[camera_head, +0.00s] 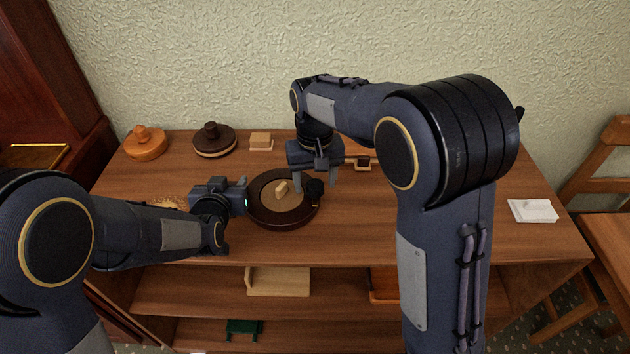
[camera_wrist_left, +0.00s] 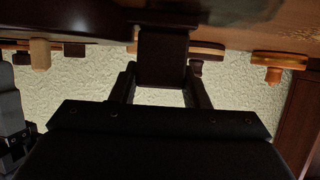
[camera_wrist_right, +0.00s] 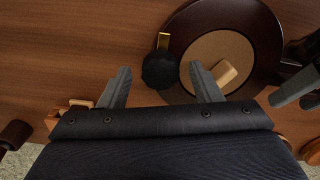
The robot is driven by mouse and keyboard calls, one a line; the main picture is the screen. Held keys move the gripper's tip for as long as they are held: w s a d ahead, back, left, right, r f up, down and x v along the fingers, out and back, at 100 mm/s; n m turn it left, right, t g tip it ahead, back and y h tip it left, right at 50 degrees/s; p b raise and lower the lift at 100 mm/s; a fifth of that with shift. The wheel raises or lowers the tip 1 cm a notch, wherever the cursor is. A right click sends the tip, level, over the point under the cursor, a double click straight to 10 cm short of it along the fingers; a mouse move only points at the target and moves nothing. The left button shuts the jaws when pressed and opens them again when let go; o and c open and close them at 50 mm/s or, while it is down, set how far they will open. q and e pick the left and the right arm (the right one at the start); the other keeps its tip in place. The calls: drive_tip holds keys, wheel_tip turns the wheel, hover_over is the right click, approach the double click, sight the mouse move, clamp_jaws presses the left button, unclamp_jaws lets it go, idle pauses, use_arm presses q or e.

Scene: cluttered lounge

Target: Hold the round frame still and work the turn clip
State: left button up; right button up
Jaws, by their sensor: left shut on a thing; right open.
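The round frame (camera_head: 283,221) is a dark brown ring with a tan centre and a small tan block (camera_head: 281,188) on it, lying on the wooden top. A black knob (camera_head: 315,188) with a brass tab, seemingly the turn clip, sits at its right edge; the knob (camera_wrist_right: 161,70) and tab (camera_wrist_right: 163,40) show in the right wrist view. My left gripper (camera_head: 246,197) is at the frame's left edge; in the left wrist view it is shut on a dark block-like part (camera_wrist_left: 163,55), seemingly of the frame. My right gripper (camera_head: 314,176) is open above the knob, its fingers apart either side.
Along the back stand an orange round lidded piece (camera_head: 146,146), a dark round one (camera_head: 213,142) and a small wooden block (camera_head: 261,141). Small brown pieces (camera_head: 362,163) lie behind my right arm. A white item (camera_head: 533,210) lies far right. The front of the top is clear.

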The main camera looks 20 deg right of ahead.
drive_tip(key=shift+f, duration=0.45)
drive_tip(key=shift+c, duration=0.2)
drive_tip(key=c, duration=1)
drive_tip(key=shift+o, duration=0.2)
drive_tip(key=shift+m, duration=0.3)
drive_tip(key=m, duration=0.3)
drive_tip(key=shift+m, duration=0.4)
drive_tip(key=m, duration=0.3)
drive_tip(key=shift+m, duration=0.3)
drive_tip(key=m, duration=0.6)
drive_tip(key=shift+m, duration=0.3)
